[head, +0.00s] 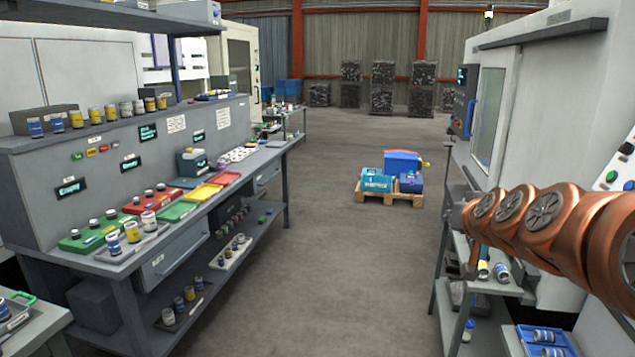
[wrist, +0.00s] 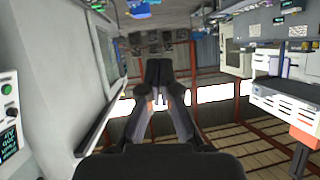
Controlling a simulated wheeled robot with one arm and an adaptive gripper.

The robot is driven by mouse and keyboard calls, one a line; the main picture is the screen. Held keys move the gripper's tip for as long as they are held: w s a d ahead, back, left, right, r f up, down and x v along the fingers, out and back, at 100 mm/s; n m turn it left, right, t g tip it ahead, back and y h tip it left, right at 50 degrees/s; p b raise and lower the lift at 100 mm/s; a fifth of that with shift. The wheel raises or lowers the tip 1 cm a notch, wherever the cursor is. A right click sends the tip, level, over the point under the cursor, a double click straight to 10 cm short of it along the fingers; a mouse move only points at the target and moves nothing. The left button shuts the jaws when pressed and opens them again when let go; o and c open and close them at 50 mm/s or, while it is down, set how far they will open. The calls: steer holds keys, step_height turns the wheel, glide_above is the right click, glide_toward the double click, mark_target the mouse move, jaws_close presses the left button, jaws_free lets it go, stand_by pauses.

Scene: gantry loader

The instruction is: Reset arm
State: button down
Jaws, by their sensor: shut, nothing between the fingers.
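My gripper (wrist: 158,75) shows in the middle of the wrist view. Its two dark fingers are drawn together at the tips, with nothing between them. My copper-coloured arm reaches in from the right edge of the head view, beside the white machine (head: 520,95). At its far end, the gripper is small and hard to make out in the head view. The wrist view looks out over the hall upside down, with the floor at the top and the roof at the bottom.
A long grey workbench (head: 225,180) with jars and coloured trays runs along the left.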

steer(key=s+a+f+n+g+y, duration=0.15)
steer(key=s+a+f+g, duration=0.25)
steer(key=s+a+f, duration=0.4)
steer(key=s+a+f+n+g+y, duration=0.1)
steer(key=s+a+f+g+y, duration=0.15)
steer(key=s+a+f, duration=0.55)
steer(key=s+d+f+g+h, duration=0.1)
steer(key=s+g, duration=0.3)
steer(key=s, duration=0.8)
steer(key=s+d+f+g+h, duration=0.1)
steer(key=s+d+f+g, duration=0.2)
steer(key=s, duration=0.9)
steer(key=shift+s+f+g+h, duration=0.3)
steer(key=shift+f+g, duration=0.2)
steer(key=shift+g, duration=0.15)
steer(key=shift+d, duration=0.15)
